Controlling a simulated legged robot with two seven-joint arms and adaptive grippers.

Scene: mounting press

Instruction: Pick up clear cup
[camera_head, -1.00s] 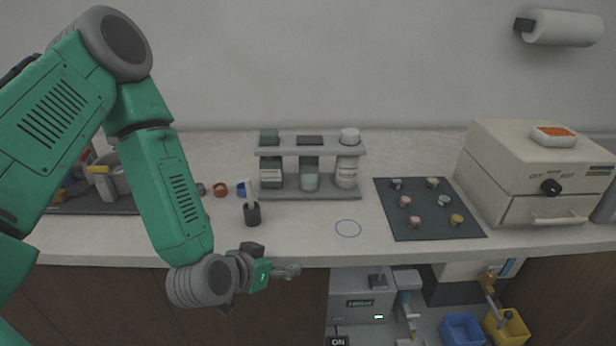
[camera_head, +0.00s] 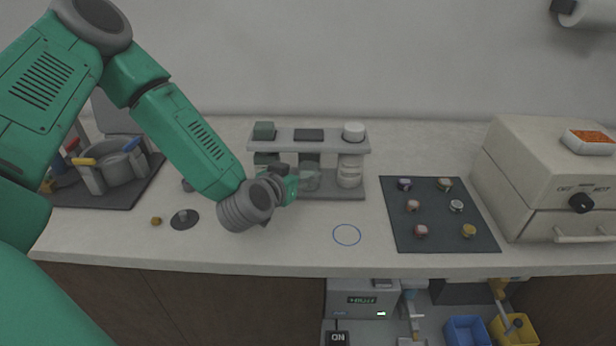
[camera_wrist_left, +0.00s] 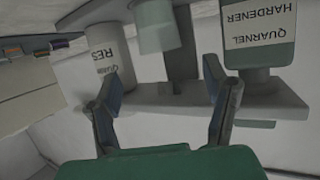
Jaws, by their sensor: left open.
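The clear cup (camera_head: 311,179) stands on the lower shelf of the grey rack (camera_head: 345,188), in its middle. It is partly covered by my left gripper (camera_head: 308,184) in the head view. The wrist view is upside down and shows the cup (camera_wrist_left: 158,30) as a pale green translucent cylinder. My left gripper (camera_wrist_left: 163,85) is open and empty there, its two fingers spread apart. The cup lies ahead of the fingers, between their lines, and seems just beyond the tips. My right gripper is not in view.
A white resin jar (camera_head: 350,171) stands right of the cup. A hardener bottle (camera_wrist_left: 260,35) stands on its other side, close to a finger. The rack's upper shelf (camera_head: 330,146) is above. A dark mat (camera_head: 440,235) with small samples lies to the right.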

